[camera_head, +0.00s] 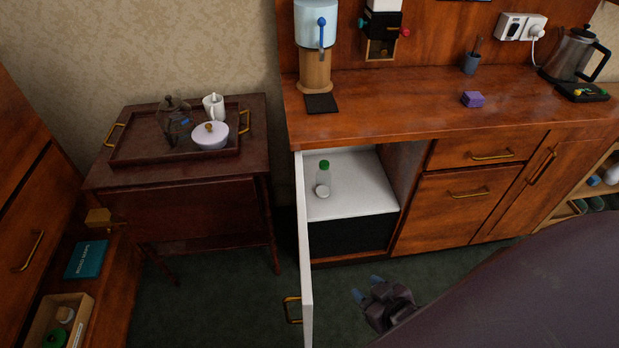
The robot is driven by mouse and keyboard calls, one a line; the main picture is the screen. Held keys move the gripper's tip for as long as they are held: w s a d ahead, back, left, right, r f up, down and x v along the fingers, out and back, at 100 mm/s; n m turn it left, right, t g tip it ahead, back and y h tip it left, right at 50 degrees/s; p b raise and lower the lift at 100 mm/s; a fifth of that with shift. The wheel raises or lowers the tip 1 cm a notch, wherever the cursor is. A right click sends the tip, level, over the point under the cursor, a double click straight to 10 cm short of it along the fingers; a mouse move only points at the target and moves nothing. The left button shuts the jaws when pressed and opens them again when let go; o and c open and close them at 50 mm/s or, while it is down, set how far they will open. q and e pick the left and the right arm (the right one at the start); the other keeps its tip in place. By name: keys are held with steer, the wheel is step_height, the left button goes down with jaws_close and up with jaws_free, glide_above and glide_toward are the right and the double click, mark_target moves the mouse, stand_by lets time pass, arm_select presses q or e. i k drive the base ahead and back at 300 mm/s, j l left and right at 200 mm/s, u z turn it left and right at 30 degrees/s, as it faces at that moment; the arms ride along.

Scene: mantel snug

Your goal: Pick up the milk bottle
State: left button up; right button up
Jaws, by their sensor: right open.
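The milk bottle (324,178), pale with a green cap, stands upright on the white surface inside the open fridge compartment (365,195). The compartment's door (304,240) is swung open toward me, on the left side of the opening. My right gripper (366,288) is open and empty, low in front of the cabinet, to the right of the door. It is well apart from the bottle. My left gripper is out of view.
A wooden counter (420,110) overhangs the compartment, with a water dispenser (316,35) and kettle (573,55) on it. A side table with a tray (150,155) stands left. The open door bounds the left approach. Green floor (340,275) lies in front.

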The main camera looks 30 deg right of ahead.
mark_target(323, 177)
steer(key=l+u, duration=0.15)
steer(key=l, duration=0.3)
steer(key=k+l+u, duration=0.2)
steer(key=l, duration=0.8)
steer(key=k+l, duration=0.1)
steer(key=l, duration=0.5)
steer(key=u, duration=0.05)
